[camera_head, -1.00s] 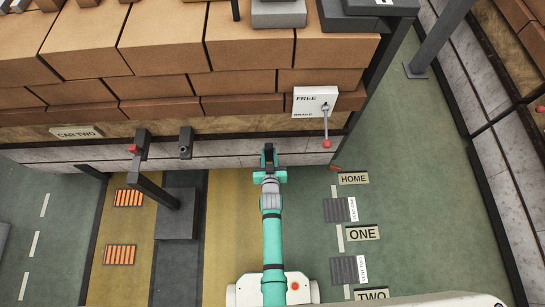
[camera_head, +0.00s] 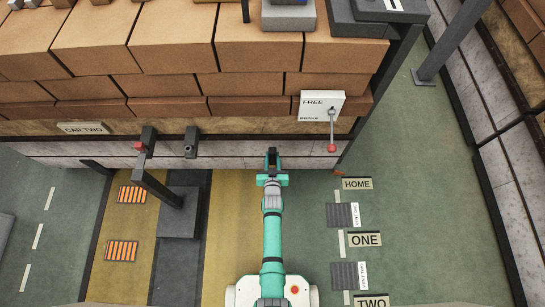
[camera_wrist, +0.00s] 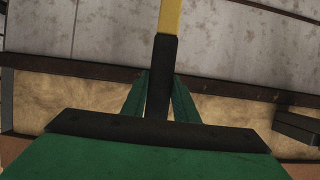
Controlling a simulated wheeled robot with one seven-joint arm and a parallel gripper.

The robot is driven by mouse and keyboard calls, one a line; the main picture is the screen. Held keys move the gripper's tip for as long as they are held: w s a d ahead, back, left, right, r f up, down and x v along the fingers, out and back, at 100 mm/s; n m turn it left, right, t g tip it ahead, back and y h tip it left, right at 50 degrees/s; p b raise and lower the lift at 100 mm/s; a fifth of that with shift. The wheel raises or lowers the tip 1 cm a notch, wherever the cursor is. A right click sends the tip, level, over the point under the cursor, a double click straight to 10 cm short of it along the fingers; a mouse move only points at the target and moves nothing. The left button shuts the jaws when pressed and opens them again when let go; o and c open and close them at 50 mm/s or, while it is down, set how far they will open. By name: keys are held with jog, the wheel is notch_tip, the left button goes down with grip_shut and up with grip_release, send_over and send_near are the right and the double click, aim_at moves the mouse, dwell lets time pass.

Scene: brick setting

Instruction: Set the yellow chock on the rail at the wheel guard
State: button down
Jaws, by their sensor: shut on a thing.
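My gripper (camera_head: 272,178) is at the lower wall of the car, right of the two dark couplings, with its fingers pointing at the wall. In the wrist view my gripper (camera_wrist: 158,98) has its green fingers shut on a black grip. A yellow bar, seemingly part of the yellow chock (camera_wrist: 171,16), continues up from that grip and runs out of the frame. In the head view only a dark part of the held thing (camera_head: 272,157) shows between the fingers. I cannot make out the rail or the wheel guard in either view.
A white FREE/BRAKE box (camera_head: 321,104) with a red-knobbed lever (camera_head: 332,145) is on the car, right of my gripper. A dark post (camera_head: 178,215) stands left on the floor. HOME (camera_head: 357,184) and ONE (camera_head: 365,240) signs lie right.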

jog(key=shift+w, duration=0.15)
jog(key=c, duration=1.4)
grip_release()
jog(key=shift+f, duration=0.2)
jog(key=shift+r, duration=0.2)
jog(key=r+v, duration=0.1)
jog(key=v, duration=2.2)
jog(key=s+r+t, duration=0.1)
jog(key=s+r, duration=0.7)
jog(key=r, duration=0.4)
jog(key=s+r, duration=0.9)
jog(key=r, duration=0.3)
jog(key=shift+r+t, duration=0.25)
jog(key=shift+t, duration=0.15)
